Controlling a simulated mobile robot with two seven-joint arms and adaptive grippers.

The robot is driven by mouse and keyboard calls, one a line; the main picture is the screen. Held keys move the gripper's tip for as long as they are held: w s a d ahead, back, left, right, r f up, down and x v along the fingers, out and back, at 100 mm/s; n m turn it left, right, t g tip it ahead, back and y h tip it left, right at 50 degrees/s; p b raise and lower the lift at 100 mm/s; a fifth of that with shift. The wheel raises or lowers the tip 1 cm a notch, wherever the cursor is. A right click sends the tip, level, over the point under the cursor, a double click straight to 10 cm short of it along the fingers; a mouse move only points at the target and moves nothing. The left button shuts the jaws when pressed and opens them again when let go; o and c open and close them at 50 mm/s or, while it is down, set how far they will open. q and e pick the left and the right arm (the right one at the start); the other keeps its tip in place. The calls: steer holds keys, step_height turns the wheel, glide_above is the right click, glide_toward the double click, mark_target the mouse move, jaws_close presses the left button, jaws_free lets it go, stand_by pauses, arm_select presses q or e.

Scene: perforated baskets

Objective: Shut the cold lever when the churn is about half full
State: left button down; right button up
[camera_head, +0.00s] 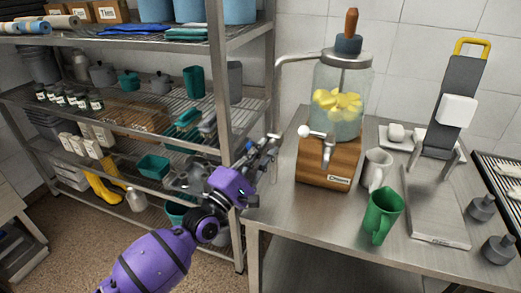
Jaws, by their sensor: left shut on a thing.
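The churn (343,78) is a clear jar with a grey lid and a wooden handle on top, standing on a wooden base (318,163). Yellow chunks (338,102) sit about mid-height in it, with pale, bluish content around and below them; the exact liquid level is hard to tell. A metal spout (300,58) bends over to the jar's top from the left. My left gripper (268,148) is at the table's left edge, shut on a small grey lever beside the spout's pipe. The fingers hide most of that lever. My right gripper is out of view.
A white mug (377,170) and a green mug (381,216) stand right of the churn base. A flat grey plate (438,218), an upright grey stand (459,95) and dark weights (499,250) are further right. A loaded wire shelf (232,158) stands close behind my left arm.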

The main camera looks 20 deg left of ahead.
arm_select(q)
steer(key=shift+a+r+m+g+h+p, duration=0.1)
steer(key=shift+r+m+g+h+p, duration=0.5)
steer(key=shift+m, duration=0.5)
steer(key=m, duration=0.1)
steer(key=r+m+g+p, duration=0.1)
steer(key=m, duration=0.1)
steer(key=shift+a+r+m, duration=0.1)
steer(key=shift+r+m, duration=0.05)
steer(key=shift+m, duration=0.15)
steer(key=shift+m+h, duration=0.3)
steer(key=shift+w, duration=0.1)
steer(key=c, duration=1.7)
jaws_free()
steer(key=shift+f, duration=0.35)
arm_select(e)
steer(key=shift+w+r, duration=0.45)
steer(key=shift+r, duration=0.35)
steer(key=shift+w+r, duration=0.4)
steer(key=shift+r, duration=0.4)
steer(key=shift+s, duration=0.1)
